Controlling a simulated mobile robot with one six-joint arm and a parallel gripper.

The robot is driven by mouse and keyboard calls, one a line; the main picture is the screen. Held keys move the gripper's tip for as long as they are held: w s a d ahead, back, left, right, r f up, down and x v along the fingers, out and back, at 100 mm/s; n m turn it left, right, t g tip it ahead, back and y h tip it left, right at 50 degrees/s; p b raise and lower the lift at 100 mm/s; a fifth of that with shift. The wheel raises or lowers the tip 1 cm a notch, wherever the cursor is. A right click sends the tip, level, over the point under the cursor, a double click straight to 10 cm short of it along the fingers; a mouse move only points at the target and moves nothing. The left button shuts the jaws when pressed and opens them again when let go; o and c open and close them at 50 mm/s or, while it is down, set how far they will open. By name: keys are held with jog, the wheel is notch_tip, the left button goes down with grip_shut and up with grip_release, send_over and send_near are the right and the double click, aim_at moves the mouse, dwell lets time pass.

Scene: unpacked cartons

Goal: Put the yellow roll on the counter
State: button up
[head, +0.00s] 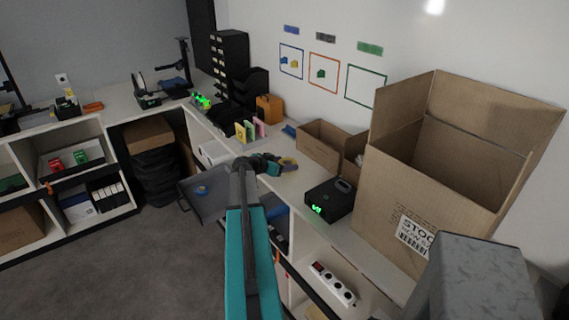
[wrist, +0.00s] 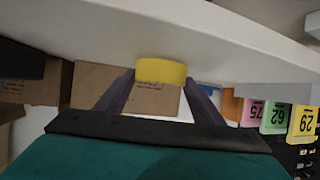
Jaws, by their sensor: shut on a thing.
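The yellow roll (wrist: 161,71) is between the two fingers of my gripper (wrist: 160,82) in the wrist view. My gripper is shut on it. In the head view the roll (head: 290,163) shows at the tip of my gripper (head: 281,163), over the counter (head: 290,185). The wrist view is upside down, with the white counter top (wrist: 130,30) across its upper part. The roll overlaps the counter surface there. I cannot tell whether it touches the counter or is held just above it.
An open carton (head: 322,148) stands behind the roll, and a large carton (head: 428,160) stands to the right. A black box with a green display (head: 329,199) is right of my gripper. Coloured number cards (head: 250,130) stand to the left. An open drawer (head: 205,190) juts out below.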

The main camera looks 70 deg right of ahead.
jog(key=shift+f, duration=0.1)
jog(key=o, duration=1.1)
jog(key=shift+r, duration=0.2)
jog(key=shift+w+a, duration=0.1)
jog(key=shift+a, duration=0.2)
jog(key=b+v, duration=0.3)
jog(key=v, duration=0.8)
jog(key=shift+a+b, duration=0.15)
jog(key=shift+b, duration=0.25)
jog(key=shift+w+r, duration=0.1)
jog(key=shift+w, duration=0.05)
